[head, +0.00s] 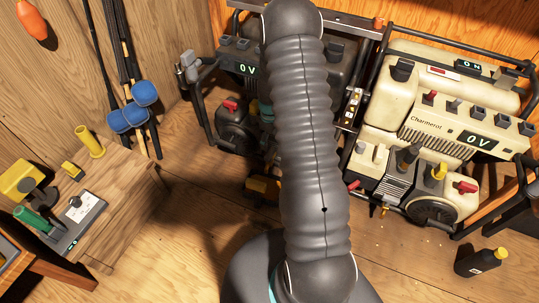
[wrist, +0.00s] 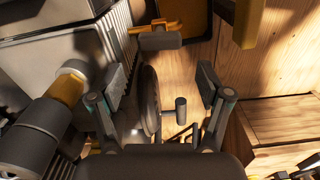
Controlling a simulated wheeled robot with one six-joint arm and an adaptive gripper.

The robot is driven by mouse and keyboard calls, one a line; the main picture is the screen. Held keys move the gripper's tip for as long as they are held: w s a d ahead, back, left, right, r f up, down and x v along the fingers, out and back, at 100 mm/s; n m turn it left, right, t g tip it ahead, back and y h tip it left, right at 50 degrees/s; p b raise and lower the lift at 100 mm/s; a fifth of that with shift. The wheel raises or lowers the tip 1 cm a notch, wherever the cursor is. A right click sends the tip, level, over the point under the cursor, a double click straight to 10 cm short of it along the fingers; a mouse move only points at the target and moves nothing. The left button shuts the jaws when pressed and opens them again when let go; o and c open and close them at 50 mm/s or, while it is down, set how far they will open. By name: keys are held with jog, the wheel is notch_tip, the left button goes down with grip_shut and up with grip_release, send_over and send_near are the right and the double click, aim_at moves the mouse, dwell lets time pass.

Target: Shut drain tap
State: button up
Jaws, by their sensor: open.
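In the wrist view, my gripper (wrist: 162,84) is open, with one finger on each side and nothing between the tips. An orange tap-like fitting with a lever (wrist: 155,27) and a dark block (wrist: 160,41) shows beyond the fingertips, near the top middle. It appears apart from the fingers; whether it is open or shut I cannot tell. In the head view, a small brass tap (head: 384,211) sits low on the front of the cream Charmerot generator (head: 440,125). My gripper is hidden behind my arm in that view.
A finned grey engine housing (wrist: 60,35) and a dark cylinder with a brass collar (wrist: 68,88) crowd the gripper's left. A dark generator (head: 238,135) and a black bottle (head: 481,262) show in the head view. Floor between is bare.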

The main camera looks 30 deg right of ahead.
aim_at(270, 153)
notch_tip(270, 153, down, 10)
dwell(0.4)
jog(key=shift+c, duration=0.2)
jog(key=c, duration=0.8)
jog(key=shift+a, duration=0.15)
jog(key=shift+c, duration=0.2)
